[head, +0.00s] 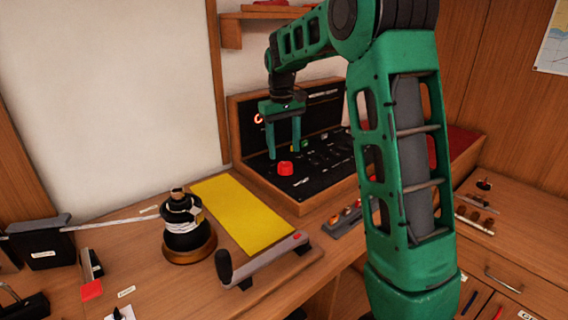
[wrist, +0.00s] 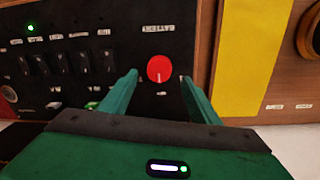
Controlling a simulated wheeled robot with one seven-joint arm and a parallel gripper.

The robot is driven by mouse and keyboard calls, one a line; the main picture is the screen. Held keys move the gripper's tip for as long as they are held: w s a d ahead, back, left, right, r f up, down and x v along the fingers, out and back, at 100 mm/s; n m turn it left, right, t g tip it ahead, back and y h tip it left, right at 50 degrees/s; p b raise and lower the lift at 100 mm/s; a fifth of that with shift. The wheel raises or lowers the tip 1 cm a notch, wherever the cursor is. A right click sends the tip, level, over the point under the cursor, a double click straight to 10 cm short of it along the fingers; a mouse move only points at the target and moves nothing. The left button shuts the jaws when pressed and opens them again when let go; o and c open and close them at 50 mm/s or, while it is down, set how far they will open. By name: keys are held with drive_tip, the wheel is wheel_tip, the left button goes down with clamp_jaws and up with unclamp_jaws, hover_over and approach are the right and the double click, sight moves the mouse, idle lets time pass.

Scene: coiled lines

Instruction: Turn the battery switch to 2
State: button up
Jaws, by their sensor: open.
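The battery switch is a round red knob (head: 285,168) on the sloping black panel (head: 315,181) in the head view. In the wrist view the red knob (wrist: 160,68) faces the camera, with small white labels above and below it that are too blurred to read. My gripper (head: 283,156) is open, its two green fingers pointing down at the panel near the knob. In the wrist view the fingers (wrist: 158,76) stand on either side of the knob, with space between each finger and it. I cannot tell how far the fingertips are from the panel.
A row of black rocker switches (wrist: 68,64) lies beside the knob on the panel, with a green light above. A yellow mat (head: 242,212) lies to the left of the panel's wooden frame. A black winch (head: 186,228) stands on the bench, with a grey lever (head: 262,262) in front.

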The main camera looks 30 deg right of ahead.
sight(285, 164)
drive_tip(key=f, duration=0.5)
drive_tip(key=shift+d+f, duration=0.2)
drive_tip(key=shift+f, duration=0.15)
